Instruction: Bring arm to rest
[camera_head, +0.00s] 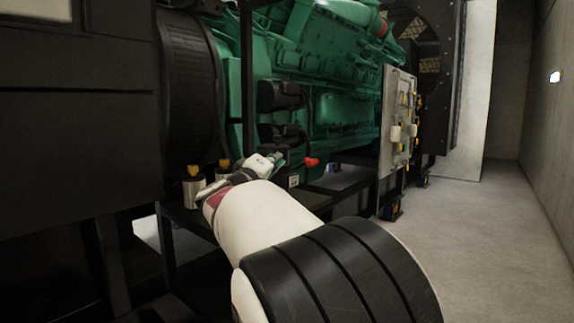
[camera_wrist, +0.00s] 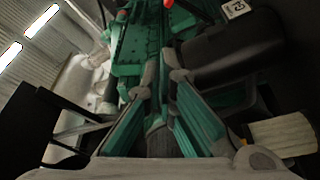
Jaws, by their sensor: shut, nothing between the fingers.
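My arm (camera_head: 262,217) reaches forward and slightly left from the bottom of the head view. My gripper (camera_head: 277,160) is at its far end, small and partly hidden by the wrist. It is in front of the lower side of the green engine (camera_head: 335,108), close to the black cylindrical parts with the red-ended lead. In the wrist view my gripper (camera_wrist: 164,76) points at green machinery (camera_wrist: 133,48). Its two fingers come together at the tips, with nothing held. Whether the fingers touch the machinery I cannot tell.
A black cylindrical part (camera_wrist: 232,47) lies close right of the fingers in the wrist view. Yellow-topped canisters (camera_head: 194,185) stand on the frame left of my wrist. A grey panel with valves (camera_head: 397,120) is to the right. Grey floor (camera_head: 480,240) is clear at the right.

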